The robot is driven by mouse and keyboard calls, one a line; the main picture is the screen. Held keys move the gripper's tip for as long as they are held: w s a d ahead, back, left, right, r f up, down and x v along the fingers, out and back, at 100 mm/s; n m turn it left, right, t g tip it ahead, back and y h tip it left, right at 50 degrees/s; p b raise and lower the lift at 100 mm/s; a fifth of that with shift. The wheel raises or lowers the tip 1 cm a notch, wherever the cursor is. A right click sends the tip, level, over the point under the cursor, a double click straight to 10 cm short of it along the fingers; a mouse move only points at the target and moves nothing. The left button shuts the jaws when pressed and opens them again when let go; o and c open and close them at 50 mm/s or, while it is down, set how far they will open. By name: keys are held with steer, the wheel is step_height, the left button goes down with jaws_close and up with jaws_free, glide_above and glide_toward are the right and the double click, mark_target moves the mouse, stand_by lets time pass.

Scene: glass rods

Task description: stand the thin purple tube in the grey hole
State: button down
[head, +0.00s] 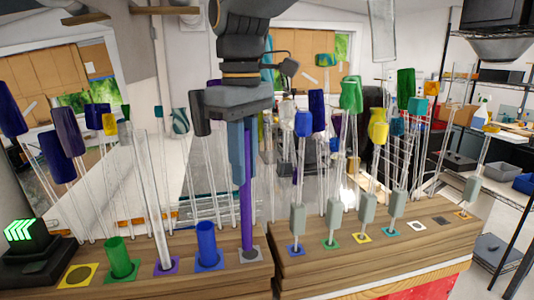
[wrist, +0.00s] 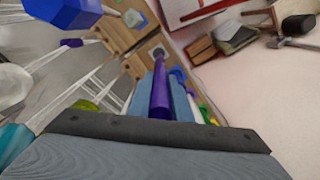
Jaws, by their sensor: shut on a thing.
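The thin purple tube (head: 247,215) is upright between the fingers of my gripper (head: 243,182), which is shut on its upper part. In the wrist view the purple tube (wrist: 160,100) runs away from the camera between the blue-grey fingers (wrist: 161,82). The grey hole (head: 250,256) is at the right end of the left wooden block, and the tube's lower end meets its grey square. The grey square (wrist: 158,53) also shows at the tube's far end in the wrist view. I cannot tell how deep the tube sits in the hole.
To the left on the same block stand a blue cup (head: 208,245), a clear rod (head: 153,200) in a purple-framed hole and a green cup (head: 119,258). The right wooden block (head: 380,255) holds several rods with grey sleeves. Tall rods crowd the background.

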mark_target(248, 197)
steer(key=shift+w+d+f+b, duration=0.1)
steer(key=shift+f+b, duration=1.2)
steer(key=shift+f, duration=0.15)
steer(key=shift+d+f+b, duration=0.1)
steer(key=shift+f+b, duration=1.15)
steer(key=shift+f, duration=0.2)
steer(key=shift+p, duration=0.65)
steer(key=shift+f+b, duration=0.3)
steer(key=shift+f, duration=0.3)
steer(key=c, duration=1.9)
jaws_free()
steer(key=shift+r, duration=0.1)
